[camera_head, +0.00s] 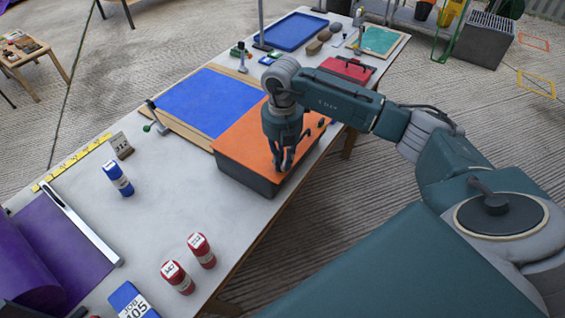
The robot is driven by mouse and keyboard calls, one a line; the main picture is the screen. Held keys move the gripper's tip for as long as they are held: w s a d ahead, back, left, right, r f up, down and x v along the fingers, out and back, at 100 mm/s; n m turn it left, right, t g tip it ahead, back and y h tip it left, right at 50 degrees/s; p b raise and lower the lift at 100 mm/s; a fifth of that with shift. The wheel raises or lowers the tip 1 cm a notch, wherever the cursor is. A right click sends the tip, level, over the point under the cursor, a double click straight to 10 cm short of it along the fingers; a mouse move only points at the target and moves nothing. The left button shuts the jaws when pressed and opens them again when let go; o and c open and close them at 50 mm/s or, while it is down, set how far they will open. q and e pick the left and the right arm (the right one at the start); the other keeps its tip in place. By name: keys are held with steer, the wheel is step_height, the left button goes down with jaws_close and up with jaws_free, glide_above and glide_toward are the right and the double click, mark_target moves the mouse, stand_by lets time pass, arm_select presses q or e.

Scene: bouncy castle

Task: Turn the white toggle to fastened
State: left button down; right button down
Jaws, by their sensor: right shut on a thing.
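An orange panel (240,140) covers a dark box (248,179) at the right edge of the table. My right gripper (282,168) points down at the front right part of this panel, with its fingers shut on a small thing. The fingers hide what they hold; its place fits the white toggle, but I cannot make out its colour or which way it is turned. Small dark fittings (308,133) stand along the same edge of the panel, just right of the gripper. My left gripper is not in view.
The grey table (150,215) carries a blue panel (208,92), a blue bottle (118,178), two red bottles (201,250) and a purple roll (30,260). A red case (346,69) lies behind my right arm.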

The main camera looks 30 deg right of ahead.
mark_target(283, 164)
steer(key=n+b, duration=0.2)
steer(key=n, duration=0.2)
steer(key=shift+f+n+b, duration=0.1)
steer(key=shift+n+b, duration=0.3)
steer(key=n+b, duration=0.2)
steer(key=n, duration=0.1)
steer(key=shift+n, duration=0.3)
steer(key=n+b, duration=0.2)
steer(key=n, duration=0.2)
steer(key=shift+s, duration=0.15)
steer(key=shift+n+b, duration=0.65)
steer(key=shift+n, duration=0.45)
steer(key=shift+r, duration=0.2)
steer(key=c, duration=1.7)
jaws_free()
steer(key=shift+s, duration=0.1)
step_height(283, 164, up, 12)
